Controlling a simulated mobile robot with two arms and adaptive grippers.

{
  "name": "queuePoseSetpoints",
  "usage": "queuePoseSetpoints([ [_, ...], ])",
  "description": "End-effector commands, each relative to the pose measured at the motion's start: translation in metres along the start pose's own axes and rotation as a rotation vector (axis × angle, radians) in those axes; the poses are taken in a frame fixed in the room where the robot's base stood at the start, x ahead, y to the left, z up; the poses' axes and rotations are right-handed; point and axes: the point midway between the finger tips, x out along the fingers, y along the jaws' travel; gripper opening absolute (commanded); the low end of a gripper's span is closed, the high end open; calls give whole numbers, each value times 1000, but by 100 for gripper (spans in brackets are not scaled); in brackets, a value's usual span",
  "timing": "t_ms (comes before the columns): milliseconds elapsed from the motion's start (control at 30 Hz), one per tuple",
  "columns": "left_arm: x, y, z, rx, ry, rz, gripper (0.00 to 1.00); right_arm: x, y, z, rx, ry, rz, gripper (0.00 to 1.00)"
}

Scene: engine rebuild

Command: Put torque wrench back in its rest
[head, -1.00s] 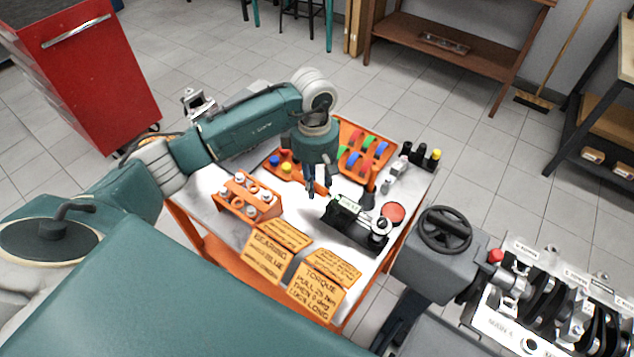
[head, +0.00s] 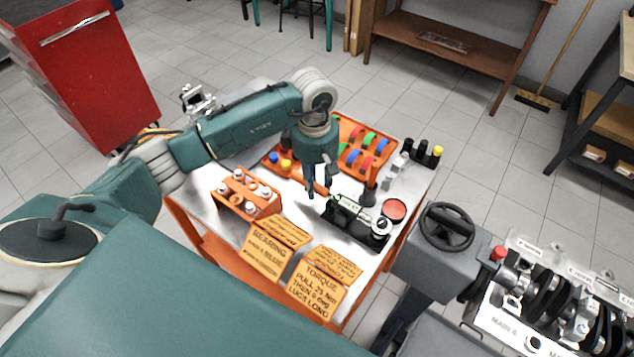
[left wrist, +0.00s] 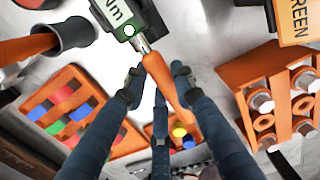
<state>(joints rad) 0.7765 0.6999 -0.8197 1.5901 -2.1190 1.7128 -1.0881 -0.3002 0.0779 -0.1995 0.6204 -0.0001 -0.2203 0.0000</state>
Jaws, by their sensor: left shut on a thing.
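The torque wrench has an orange handle (left wrist: 165,85), a silver shaft and a body with a display (head: 350,206). It lies along the black rest (head: 352,231) on the workbench, its round head towards the front right. In the head view I cannot tell whether it is fully seated. My left gripper (head: 321,192) reaches down over the handle end. In the left wrist view, the fingers of my left gripper (left wrist: 158,76) are on either side of the handle, shut on it. My right gripper is not in view.
An orange rack (head: 246,196) stands left of the wrench. An orange tray (head: 345,137) with coloured pieces lies behind. A red round tin (head: 394,210) and a dark cup (head: 368,195) are close on the right. Instruction cards (head: 316,290) lie in front. An engine stand handwheel (head: 446,228) is further right.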

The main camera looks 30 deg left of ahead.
Motion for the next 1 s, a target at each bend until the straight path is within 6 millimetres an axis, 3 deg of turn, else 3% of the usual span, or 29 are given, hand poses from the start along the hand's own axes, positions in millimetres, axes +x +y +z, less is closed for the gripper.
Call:
queuePoseSetpoints([
  [533,7,1,0,0,0,2,0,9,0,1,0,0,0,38],
  [567,7,1,0,0,0,3,27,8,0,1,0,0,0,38],
  [600,7,1,0,0,0,3,35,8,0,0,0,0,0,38],
  [1000,7,0,0,0,0,1,35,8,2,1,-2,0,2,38],
])
